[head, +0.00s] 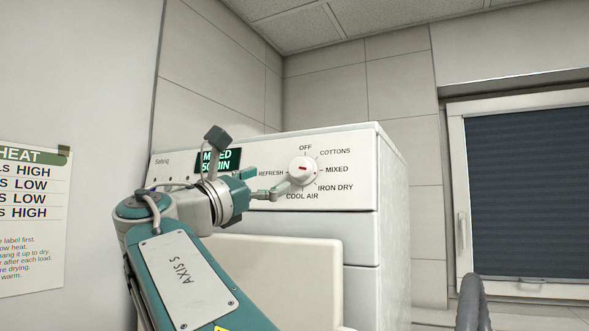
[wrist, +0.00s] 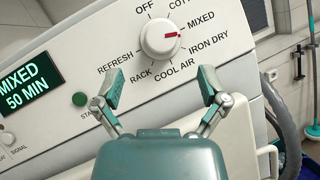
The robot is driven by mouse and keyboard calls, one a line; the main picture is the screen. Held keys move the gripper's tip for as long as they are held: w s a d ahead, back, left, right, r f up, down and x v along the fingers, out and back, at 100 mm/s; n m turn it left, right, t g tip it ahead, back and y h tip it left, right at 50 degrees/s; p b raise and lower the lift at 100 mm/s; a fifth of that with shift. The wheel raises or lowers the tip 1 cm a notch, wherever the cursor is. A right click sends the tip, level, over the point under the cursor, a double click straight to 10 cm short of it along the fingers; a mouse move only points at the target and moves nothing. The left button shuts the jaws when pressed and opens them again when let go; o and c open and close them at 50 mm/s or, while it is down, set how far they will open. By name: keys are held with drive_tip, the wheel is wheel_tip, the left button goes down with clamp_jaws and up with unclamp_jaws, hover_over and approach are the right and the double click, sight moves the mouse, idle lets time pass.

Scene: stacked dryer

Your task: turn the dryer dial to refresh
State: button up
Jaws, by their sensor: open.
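The dryer dial (head: 303,168) is a round white knob with a red mark, on the upper front panel of the white dryer (head: 345,222). In the wrist view the dial (wrist: 160,38) has its red mark pointing right, towards MIXED. The REFRESH label (wrist: 115,56) is to the dial's lower left. The green display (wrist: 29,84) reads MIXED, 50 MIN. My gripper (wrist: 161,88) is open and empty, its fingers spread below the dial in the wrist view, one on either side. In the head view my gripper (head: 273,181) is just left of the dial, one finger partly overlapping its edge; contact cannot be told.
A green start button (wrist: 80,99) is on the panel left of my gripper. A grey hose (wrist: 283,107) runs beside the dryer's right side. A laundry label poster (head: 34,220) hangs on the left wall, and a window (head: 520,190) is at right.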

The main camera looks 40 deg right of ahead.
sight(296, 168)
drive_tip(key=x, duration=0.7)
drive_tip(key=shift+d, duration=0.1)
drive_tip(key=c, duration=1.2)
